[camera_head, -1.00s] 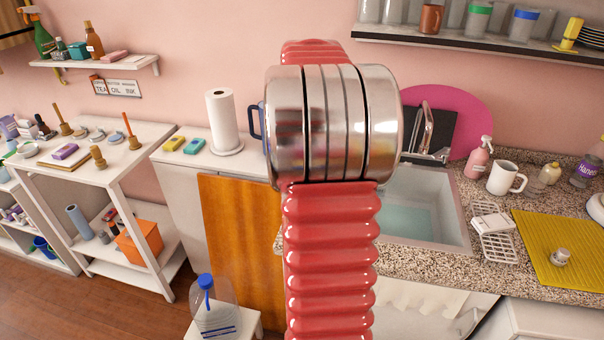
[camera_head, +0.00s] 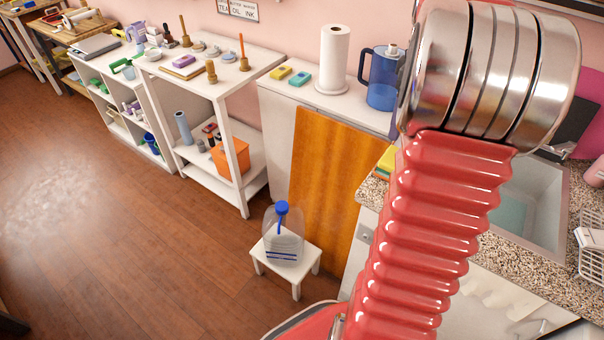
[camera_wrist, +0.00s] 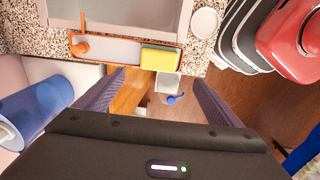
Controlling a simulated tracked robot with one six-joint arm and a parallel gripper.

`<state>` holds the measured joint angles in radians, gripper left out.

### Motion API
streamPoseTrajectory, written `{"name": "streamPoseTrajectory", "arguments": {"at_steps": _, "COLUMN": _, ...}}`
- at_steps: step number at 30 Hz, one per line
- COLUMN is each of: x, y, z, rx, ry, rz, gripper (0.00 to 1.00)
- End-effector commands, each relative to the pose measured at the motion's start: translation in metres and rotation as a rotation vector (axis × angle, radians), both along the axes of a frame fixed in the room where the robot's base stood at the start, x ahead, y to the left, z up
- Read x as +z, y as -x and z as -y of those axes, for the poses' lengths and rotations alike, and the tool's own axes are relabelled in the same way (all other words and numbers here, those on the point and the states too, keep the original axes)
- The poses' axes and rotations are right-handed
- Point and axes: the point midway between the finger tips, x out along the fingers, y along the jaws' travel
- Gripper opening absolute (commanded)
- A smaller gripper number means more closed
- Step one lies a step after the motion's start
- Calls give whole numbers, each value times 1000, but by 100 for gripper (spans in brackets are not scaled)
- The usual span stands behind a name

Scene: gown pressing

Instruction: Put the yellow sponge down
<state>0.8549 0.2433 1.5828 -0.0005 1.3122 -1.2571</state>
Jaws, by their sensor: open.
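The yellow sponge (camera_wrist: 161,58) lies at the right end of an orange-rimmed tray (camera_wrist: 118,63) on the speckled counter beside the sink, in the wrist view. In the head view the sponge (camera_head: 388,158) shows as a yellow and green block at the counter's left end, partly hidden by my red arm. My gripper (camera_wrist: 159,78) is open and empty, its two dark fingers apart just short of the sponge in the picture. I cannot tell the height gap. The gripper is hidden in the head view.
A blue pitcher (camera_wrist: 35,112) stands close on the left in the wrist view. A small round white dish (camera_wrist: 205,22) is right of the tray. The sink (camera_head: 520,205) is behind. A water bottle (camera_head: 283,235) stands on a white stool (camera_head: 302,262). The floor to the left is clear.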

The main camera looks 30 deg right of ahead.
Motion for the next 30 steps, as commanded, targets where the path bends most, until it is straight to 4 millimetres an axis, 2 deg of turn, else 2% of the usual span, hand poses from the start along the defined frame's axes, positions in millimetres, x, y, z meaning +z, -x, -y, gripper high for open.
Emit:
{"name": "streamPoseTrajectory", "arguments": {"at_steps": 5, "x": 11, "y": -11, "z": -33, "rx": -17, "ry": 22, "rz": 22, "gripper": 88}}
{"name": "streamPoseTrajectory", "arguments": {"at_steps": 15, "x": 36, "y": -26, "z": -145, "rx": -107, "ry": 74, "rz": 124, "gripper": 88}}
{"name": "streamPoseTrajectory", "arguments": {"at_steps": 23, "x": 43, "y": -17, "z": -228, "rx": -180, "ry": 80, "rz": 220, "gripper": 88}}
{"name": "streamPoseTrajectory", "arguments": {"at_steps": 30, "x": 39, "y": 5, "z": -295, "rx": -245, "ry": 55, "rz": 311, "gripper": 88}}
